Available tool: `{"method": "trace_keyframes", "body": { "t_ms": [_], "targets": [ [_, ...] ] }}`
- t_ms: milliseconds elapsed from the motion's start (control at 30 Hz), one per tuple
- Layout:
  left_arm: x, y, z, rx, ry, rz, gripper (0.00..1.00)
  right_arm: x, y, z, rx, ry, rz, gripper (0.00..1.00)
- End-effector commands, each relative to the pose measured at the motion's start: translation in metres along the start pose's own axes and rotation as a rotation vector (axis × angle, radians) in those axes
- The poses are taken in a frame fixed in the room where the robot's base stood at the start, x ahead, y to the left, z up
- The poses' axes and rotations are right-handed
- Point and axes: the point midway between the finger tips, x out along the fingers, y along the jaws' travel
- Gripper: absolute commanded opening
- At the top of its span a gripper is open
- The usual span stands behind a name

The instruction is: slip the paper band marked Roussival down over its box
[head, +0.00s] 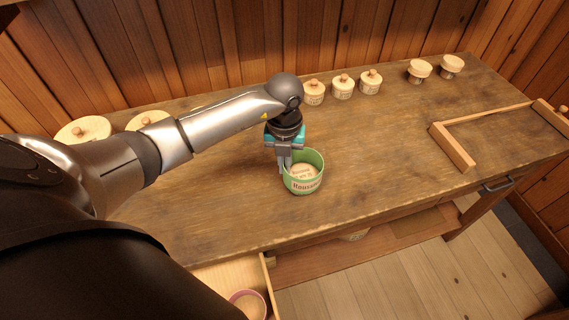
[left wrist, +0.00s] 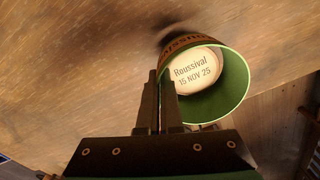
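The green paper band (head: 305,185), marked Roussival, stands around a pale round box (head: 303,171). The box's top shows inside the band, below its rim. In the left wrist view the box top (left wrist: 196,72) reads "Roussival 15 NOV 25", and the band (left wrist: 238,80) encircles it. My left gripper (head: 285,168) points down at the band's left side. Its fingers (left wrist: 165,95) are close together on the band's wall. Whether the band's lower edge touches the table is unclear. My right gripper is not in view.
On the wooden table (head: 390,140), several knobbed round boxes (head: 343,86) stand along the back, with two spool-like pieces (head: 419,70) farther right. A wooden frame (head: 455,148) lies at the right. An open drawer (head: 265,285) at the front holds a pink-rimmed round item (head: 247,304). Table right of the band is clear.

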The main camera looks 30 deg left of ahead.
Motion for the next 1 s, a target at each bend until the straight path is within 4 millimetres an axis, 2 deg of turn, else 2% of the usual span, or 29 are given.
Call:
{"method": "trace_keyframes", "body": {
  "t_ms": [267,300,500,600,867,900,1000],
  "targets": [
    [0.0064,0.0011,-0.0041,0.001,0.011,0.007,0.0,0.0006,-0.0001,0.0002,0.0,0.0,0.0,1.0],
    [0.0067,0.0011,-0.0043,0.001,0.011,0.007,0.06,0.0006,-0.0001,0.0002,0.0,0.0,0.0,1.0],
    [0.0078,0.0008,-0.0054,0.002,0.014,0.007,0.29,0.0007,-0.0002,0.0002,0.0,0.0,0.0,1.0],
    [0.0079,0.0,-0.0057,0.003,0.015,0.004,0.37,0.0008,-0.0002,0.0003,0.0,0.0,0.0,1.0],
    [0.0081,-0.0014,-0.0063,0.004,0.016,0.001,0.37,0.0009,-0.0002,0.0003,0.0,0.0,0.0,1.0],
    [0.0082,-0.0016,-0.0063,0.004,0.016,0.001,0.26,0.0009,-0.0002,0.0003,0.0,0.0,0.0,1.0],
    [0.0082,-0.0014,-0.0064,0.004,0.017,0.001,0.37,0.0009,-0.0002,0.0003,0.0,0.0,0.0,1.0]
  ]
}}
